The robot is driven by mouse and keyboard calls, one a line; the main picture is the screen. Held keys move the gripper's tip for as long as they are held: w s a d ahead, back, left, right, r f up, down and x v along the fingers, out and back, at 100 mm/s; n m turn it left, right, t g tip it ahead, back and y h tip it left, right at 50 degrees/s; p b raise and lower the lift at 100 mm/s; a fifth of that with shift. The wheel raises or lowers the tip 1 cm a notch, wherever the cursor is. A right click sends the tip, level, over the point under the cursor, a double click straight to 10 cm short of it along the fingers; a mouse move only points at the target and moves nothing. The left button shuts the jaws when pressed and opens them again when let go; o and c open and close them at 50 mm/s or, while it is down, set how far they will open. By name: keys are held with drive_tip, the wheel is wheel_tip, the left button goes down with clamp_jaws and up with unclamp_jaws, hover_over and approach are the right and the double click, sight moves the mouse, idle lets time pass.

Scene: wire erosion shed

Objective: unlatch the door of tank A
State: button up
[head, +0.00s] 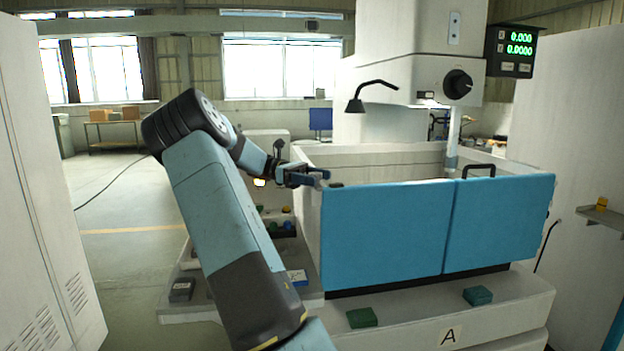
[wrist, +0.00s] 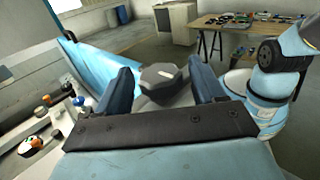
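Tank A (head: 330,161) has a blue front in two panels, the left one (head: 385,235) and the right one (head: 500,220). A label A (head: 448,336) is on the base below. A black handle (head: 478,170) stands at the top of the right panel. My gripper (head: 322,178) is at the tank's near left corner, by the top edge of the left panel. In the wrist view my gripper (wrist: 160,72) is open. A dark grey faceted knob (wrist: 163,84) with a white mark lies between its fingers, with gaps on both sides. I cannot tell how far beyond the fingertips it is.
Green blocks (head: 362,317) (head: 478,296) lie on the base ledge. A black lamp (head: 370,92) hangs above the tank. A grey cabinet (head: 40,200) stands at left. The wrist view shows buttons (wrist: 57,125) at left and a workbench (wrist: 245,25) behind.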

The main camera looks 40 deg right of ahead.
drive_tip(key=v, duration=1.3)
drive_tip(key=shift+w, duration=0.4)
idle(0.7)
drive_tip(key=s+a+f+n+t, duration=0.1)
drive_tip(key=s+a+n+t, duration=0.1)
drive_tip(key=s+t, duration=0.85)
drive_tip(key=s+a+m+t+y, duration=0.1)
drive_tip(key=s+a+t, duration=0.3)
drive_tip(key=s+a, duration=0.3)
drive_tip(key=s+a+m+t+y, duration=0.1)
drive_tip(key=s+a+t, duration=0.3)
drive_tip(key=a, duration=0.9)
drive_tip(key=s+a+m+t+y, duration=0.2)
drive_tip(key=s+a+t, duration=0.2)
drive_tip(key=s+a, duration=0.6)
drive_tip(key=shift+s+a+f+m+t, duration=0.25)
drive_tip(key=shift+s+f+m+t, duration=0.05)
drive_tip(key=shift+s+t, duration=0.05)
